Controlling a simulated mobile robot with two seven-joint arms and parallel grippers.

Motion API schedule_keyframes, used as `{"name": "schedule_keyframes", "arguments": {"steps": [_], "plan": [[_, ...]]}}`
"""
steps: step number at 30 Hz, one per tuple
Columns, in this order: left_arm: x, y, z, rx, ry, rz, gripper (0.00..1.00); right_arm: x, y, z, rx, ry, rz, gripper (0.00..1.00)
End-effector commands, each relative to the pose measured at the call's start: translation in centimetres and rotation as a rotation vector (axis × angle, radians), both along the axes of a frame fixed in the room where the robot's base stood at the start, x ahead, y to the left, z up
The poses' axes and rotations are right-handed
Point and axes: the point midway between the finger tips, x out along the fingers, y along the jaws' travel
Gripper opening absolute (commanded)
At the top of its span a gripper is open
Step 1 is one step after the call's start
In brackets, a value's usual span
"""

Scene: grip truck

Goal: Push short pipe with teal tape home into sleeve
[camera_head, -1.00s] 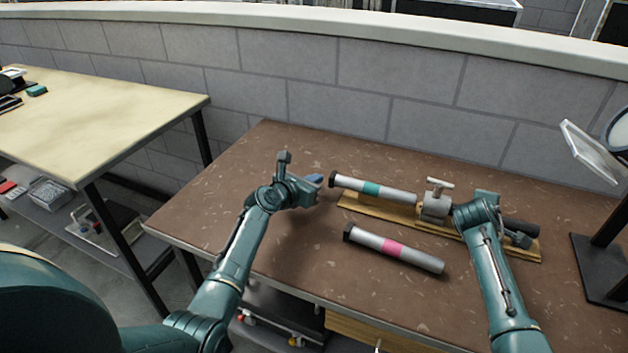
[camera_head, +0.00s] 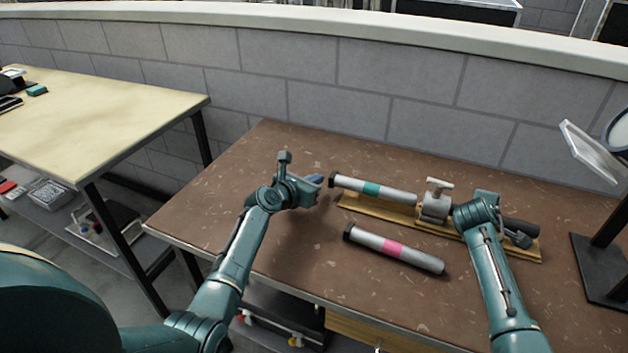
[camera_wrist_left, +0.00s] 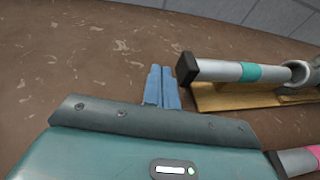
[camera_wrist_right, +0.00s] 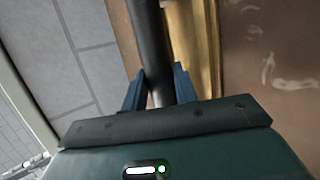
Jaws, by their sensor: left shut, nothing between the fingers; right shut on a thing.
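The short pipe with teal tape (camera_head: 397,194) lies along a wooden board, its black-capped end pointing left. Its right end meets the metal sleeve fitting (camera_head: 434,207) with a T-shaped handle; how deep it sits cannot be told. My left gripper (camera_head: 318,180) is shut and empty, just left of the black cap. In the left wrist view its blue fingers (camera_wrist_left: 161,86) are together, close beside the cap (camera_wrist_left: 187,69) but apparently apart from it. My right gripper (camera_wrist_right: 160,88) is shut on a dark bar (camera_wrist_right: 150,40) at the right of the board.
A second pipe with pink tape (camera_head: 395,248) lies in front of the wooden board (camera_head: 375,210) on the brown table (camera_head: 240,220). A magnifier lamp (camera_head: 600,240) stands at the right edge. A grey block wall runs behind. The table's left part is clear.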

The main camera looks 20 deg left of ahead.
Motion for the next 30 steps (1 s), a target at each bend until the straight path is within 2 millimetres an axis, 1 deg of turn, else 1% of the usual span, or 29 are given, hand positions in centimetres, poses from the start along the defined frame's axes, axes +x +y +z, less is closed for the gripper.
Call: {"name": "schedule_keyframes", "arguments": {"steps": [30], "plan": [[0.0, -3.0, 0.0, -0.002, 0.000, 0.000, 0.00, 0.0, 0.0, 0.1, 0.000, -0.002, 0.001, 0.00]]}}
